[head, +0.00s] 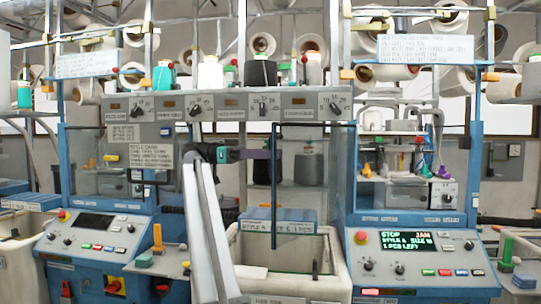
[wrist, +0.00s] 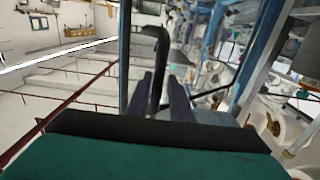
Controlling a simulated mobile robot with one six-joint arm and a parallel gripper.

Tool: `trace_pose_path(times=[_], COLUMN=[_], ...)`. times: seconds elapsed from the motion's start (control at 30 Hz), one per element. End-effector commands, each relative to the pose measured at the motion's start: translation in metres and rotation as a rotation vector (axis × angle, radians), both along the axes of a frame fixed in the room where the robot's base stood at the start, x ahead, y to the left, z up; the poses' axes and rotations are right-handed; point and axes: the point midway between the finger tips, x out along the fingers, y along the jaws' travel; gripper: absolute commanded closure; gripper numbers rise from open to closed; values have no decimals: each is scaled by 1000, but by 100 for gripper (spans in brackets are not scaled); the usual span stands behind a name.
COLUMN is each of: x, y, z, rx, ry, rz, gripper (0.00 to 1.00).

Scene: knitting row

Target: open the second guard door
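My gripper (head: 272,154), with a teal body and dark purple fingers, reaches rightward in mid-picture in the head view. Its fingertips overlap the thin dark upright bar (head: 275,200) of a frame. This frame's top bar (head: 318,124) runs right to the blue post of the right-hand machine (head: 352,170), like a guard door standing out from it. In the wrist view, the black curved bar (wrist: 161,50) passes between my two fingers (wrist: 162,82). A gap seems to show beside the bar, so I see no firm grip.
Spools and a knob rail (head: 228,105) are behind.

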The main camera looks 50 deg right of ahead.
Motion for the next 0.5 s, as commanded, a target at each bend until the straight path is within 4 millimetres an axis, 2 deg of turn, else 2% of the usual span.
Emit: trace_pose_path(times=[0.27,0.5], x=[0,1], y=[1,1], z=[2,16], rx=[0,0], ry=[-1,-1], rz=[-1,-1], gripper=[80,80])
